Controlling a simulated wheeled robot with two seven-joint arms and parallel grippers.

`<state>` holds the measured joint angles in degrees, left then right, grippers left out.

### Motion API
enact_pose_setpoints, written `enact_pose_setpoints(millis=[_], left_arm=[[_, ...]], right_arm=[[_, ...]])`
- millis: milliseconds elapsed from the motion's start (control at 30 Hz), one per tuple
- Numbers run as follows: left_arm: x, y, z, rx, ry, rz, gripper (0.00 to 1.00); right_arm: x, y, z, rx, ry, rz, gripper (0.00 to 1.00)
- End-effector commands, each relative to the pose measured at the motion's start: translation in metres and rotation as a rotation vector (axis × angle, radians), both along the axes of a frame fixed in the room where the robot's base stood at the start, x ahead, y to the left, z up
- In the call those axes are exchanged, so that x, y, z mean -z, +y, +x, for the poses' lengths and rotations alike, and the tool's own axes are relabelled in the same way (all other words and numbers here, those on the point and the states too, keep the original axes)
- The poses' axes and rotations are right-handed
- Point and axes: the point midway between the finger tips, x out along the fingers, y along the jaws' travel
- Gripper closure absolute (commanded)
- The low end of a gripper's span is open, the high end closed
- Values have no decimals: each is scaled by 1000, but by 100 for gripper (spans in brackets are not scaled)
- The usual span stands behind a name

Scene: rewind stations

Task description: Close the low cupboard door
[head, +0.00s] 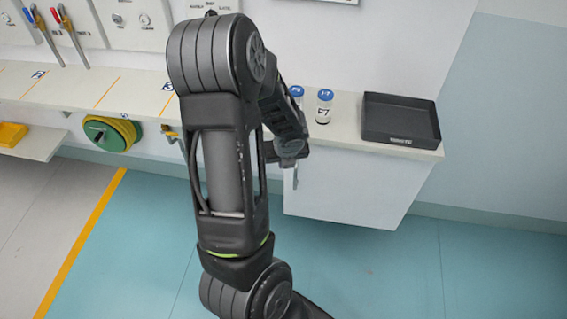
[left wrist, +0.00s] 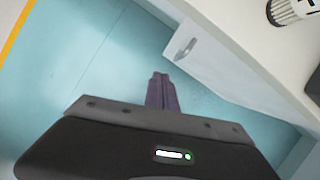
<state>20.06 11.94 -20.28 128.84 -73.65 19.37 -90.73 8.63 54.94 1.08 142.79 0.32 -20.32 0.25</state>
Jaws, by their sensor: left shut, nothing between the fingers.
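The low cupboard's white door (head: 350,190) is under the right part of the shelf in the head view. In the left wrist view the door (left wrist: 225,80) slants across the upper right, with a small metal handle (left wrist: 185,49) near its left edge. I cannot tell how far it stands from the cupboard body. My left gripper (head: 290,158) is at the door's upper left in the head view, partly hidden by my arm. Its fingers (left wrist: 160,80) are shut and empty, just left of the door in the left wrist view; contact is unclear. My right gripper is not in view.
On the shelf (head: 350,132) above the door stand two blue-capped vials (head: 324,106) and a black tray (head: 400,118). A green and yellow reel (head: 110,133) hangs farther left. The teal floor (head: 130,240) in front is clear.

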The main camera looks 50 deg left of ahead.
Motion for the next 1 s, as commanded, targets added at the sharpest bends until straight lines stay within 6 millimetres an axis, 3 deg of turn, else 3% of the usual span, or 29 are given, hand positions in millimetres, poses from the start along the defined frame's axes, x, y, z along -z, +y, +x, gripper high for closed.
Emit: enact_pose_setpoints(millis=[33,200,1000], left_arm=[[-10,-2,-2,-1,-4,-1,100],[-21,-6,-6,0,-1,0,100],[-21,-7,-5,-54,-26,-13,100]], right_arm=[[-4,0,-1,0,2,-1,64],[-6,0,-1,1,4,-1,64],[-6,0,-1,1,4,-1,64]])
